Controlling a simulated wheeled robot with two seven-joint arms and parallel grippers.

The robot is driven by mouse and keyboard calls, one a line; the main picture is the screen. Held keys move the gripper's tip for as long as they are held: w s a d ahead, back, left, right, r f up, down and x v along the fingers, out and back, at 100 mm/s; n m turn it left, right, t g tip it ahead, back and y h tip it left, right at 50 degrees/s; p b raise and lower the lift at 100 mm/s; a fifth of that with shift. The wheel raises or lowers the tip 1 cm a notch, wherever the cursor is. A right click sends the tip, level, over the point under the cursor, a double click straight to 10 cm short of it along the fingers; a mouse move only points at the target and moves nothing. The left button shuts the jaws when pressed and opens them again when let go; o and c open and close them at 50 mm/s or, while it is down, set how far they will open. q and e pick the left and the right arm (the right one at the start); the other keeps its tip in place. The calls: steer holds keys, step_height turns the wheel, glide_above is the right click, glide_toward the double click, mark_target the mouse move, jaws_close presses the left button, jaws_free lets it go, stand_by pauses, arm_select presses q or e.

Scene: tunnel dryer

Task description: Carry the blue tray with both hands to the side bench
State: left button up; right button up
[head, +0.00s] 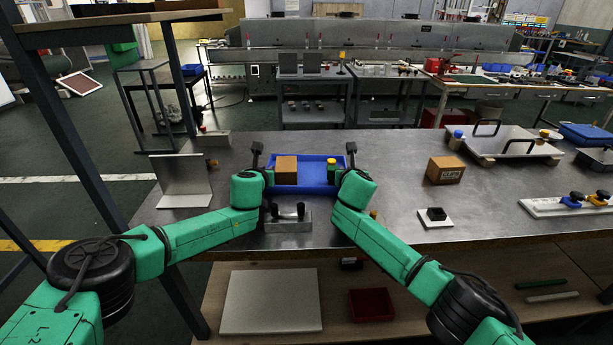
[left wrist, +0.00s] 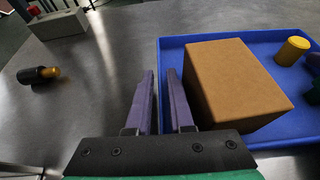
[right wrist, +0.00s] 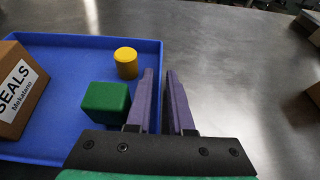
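The blue tray (head: 313,179) lies on the metal bench. It holds a brown cardboard box (left wrist: 232,85) labelled SEALS, a yellow cylinder (right wrist: 126,62) and a green block (right wrist: 106,103). My left gripper (left wrist: 160,72) is at the tray's left edge, its two fingers close together with the rim running between them. My right gripper (right wrist: 158,72) is at the right edge in the same way, just right of the green block. I cannot tell whether either pair of fingers presses on the rim.
A grey block with black knobs (head: 288,221) stands in front of the tray. An angled metal plate (head: 181,181) stands at left. At right are another brown box (head: 445,170), a white pad with a black part (head: 435,218) and a handled metal tray (head: 500,143). Bare bench lies between.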

arm_select(q)
jaws_close()
arm_select(e)
jaws_close()
arm_select(q)
steer(key=shift+a, duration=0.1)
stand_by(1.0)
steer(key=shift+r, duration=0.1)
